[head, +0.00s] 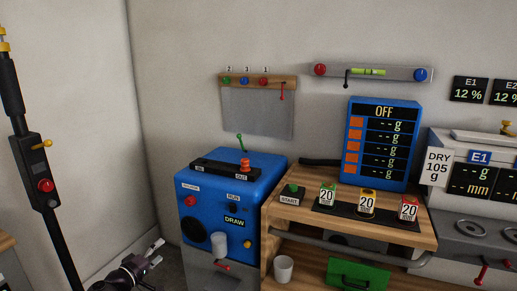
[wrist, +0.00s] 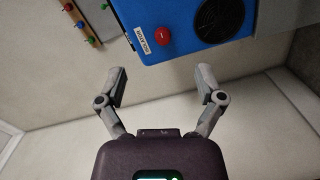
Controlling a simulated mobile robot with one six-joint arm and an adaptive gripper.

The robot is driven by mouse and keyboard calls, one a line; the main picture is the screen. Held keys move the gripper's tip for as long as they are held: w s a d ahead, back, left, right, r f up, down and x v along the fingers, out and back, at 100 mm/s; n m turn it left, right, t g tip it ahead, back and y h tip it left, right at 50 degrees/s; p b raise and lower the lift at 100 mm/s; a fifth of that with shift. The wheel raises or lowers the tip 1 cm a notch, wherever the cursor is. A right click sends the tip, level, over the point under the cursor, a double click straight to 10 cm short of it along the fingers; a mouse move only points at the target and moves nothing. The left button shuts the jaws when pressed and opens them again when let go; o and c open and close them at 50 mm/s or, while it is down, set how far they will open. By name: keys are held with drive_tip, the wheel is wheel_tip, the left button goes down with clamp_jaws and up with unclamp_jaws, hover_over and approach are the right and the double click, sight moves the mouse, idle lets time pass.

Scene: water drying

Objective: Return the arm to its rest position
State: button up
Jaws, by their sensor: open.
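My gripper (head: 152,256) is at the bottom left of the head view, low in front of the blue machine (head: 193,229). Its two fingers point up and to the right. In the wrist view my gripper (wrist: 160,84) is open, with its fingers wide apart and nothing between them. The blue machine (wrist: 190,55) fills the top of that view, with its red button (wrist: 163,37) and round grille ahead of the fingertips. I cannot tell the exact gap to it. Most of my arm is out of the head view.
A wooden bench (head: 300,214) with coloured bottles labelled 20 stands right of the machine. A black pole (head: 40,165) stands at the left. Bare wall and floor lie between pole and machine.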

drive_tip(key=w+d+f+m+g, duration=0.1)
drive_tip(key=d+f+m+g, duration=0.15)
drive_tip(key=d, duration=0.65)
drive_tip(key=w+d+f+m+g, duration=0.15)
drive_tip(key=d+f+g, duration=0.25)
drive_tip(key=d, duration=0.4)
drive_tip(key=w+d+f+m+g, duration=0.1)
drive_tip(key=d+f+g, duration=0.25)
drive_tip(key=d, duration=0.55)
drive_tip(key=s+d+f+m+g+y, duration=0.25)
drive_tip(key=s+d+f+y, duration=0.2)
drive_tip(key=d, duration=0.55)
drive_tip(key=s+d+f+m+g+y, duration=0.25)
drive_tip(key=s+d, duration=0.35)
drive_tip(key=d, duration=0.4)
wheel_tip(320, 180, up, 35)
drive_tip(key=p, duration=3.5)
drive_tip(key=shift+f+g, duration=0.15)
drive_tip(key=shift+g, duration=0.25)
